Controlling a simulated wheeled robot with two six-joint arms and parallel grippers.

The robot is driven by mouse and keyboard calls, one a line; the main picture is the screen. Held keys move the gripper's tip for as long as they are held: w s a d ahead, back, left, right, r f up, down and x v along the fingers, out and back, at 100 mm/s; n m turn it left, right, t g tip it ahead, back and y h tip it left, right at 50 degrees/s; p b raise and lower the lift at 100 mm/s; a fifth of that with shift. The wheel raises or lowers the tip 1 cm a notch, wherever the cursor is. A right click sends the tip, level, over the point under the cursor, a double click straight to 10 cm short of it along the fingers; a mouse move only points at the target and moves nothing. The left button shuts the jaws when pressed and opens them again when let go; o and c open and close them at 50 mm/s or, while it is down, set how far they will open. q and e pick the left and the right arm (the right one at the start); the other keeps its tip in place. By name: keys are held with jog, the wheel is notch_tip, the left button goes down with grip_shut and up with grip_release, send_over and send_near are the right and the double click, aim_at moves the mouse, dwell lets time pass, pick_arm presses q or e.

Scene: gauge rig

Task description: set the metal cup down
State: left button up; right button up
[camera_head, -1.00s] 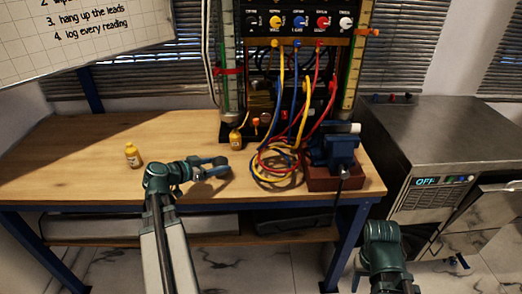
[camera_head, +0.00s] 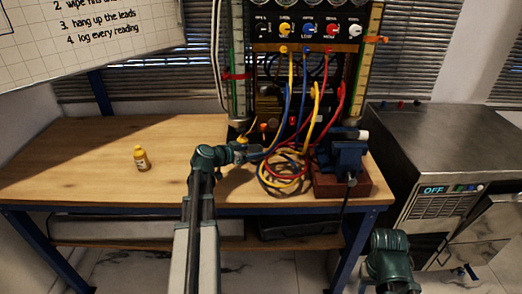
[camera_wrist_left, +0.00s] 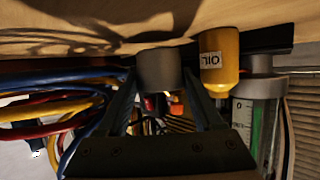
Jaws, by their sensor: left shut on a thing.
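The metal cup (camera_wrist_left: 159,68) is a dark grey cylinder in the left wrist view, where the scene appears upside down. My left gripper (camera_wrist_left: 160,92) is shut on it, with one finger on each side. The cup's end is close to the wooden bench top (camera_wrist_left: 60,18); I cannot tell whether it touches. In the head view my left gripper (camera_head: 254,152) is low over the back of the bench (camera_head: 80,165), just left of the coiled leads, and the cup cannot be made out there.
A yellow oil bottle (camera_wrist_left: 219,62) stands beside the cup, close to the gripper. Red, blue and yellow leads (camera_head: 283,168) hang from the rig and coil on the bench. A blue vise (camera_head: 347,158) stands right of them. Another yellow bottle (camera_head: 141,159) stands left; the bench around it is clear.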

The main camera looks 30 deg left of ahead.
aim_at(260, 150)
pick_arm(q)
jog(key=shift+w, duration=0.1)
jog(key=w, duration=0.2)
jog(key=w+d, duration=0.1)
jog(key=w, duration=0.1)
jog(key=shift+w+f, duration=0.1)
jog(key=shift+w, duration=0.25)
jog(key=shift+s+f+b, duration=0.3)
jog(key=shift+f+b, duration=0.5)
jog(key=shift+b, duration=0.05)
jog(key=shift+r, duration=0.1)
jog(key=shift+f, duration=0.2)
jog(key=o, duration=1.2)
jog(key=shift+r, duration=0.1)
jog(key=shift+o, duration=0.2)
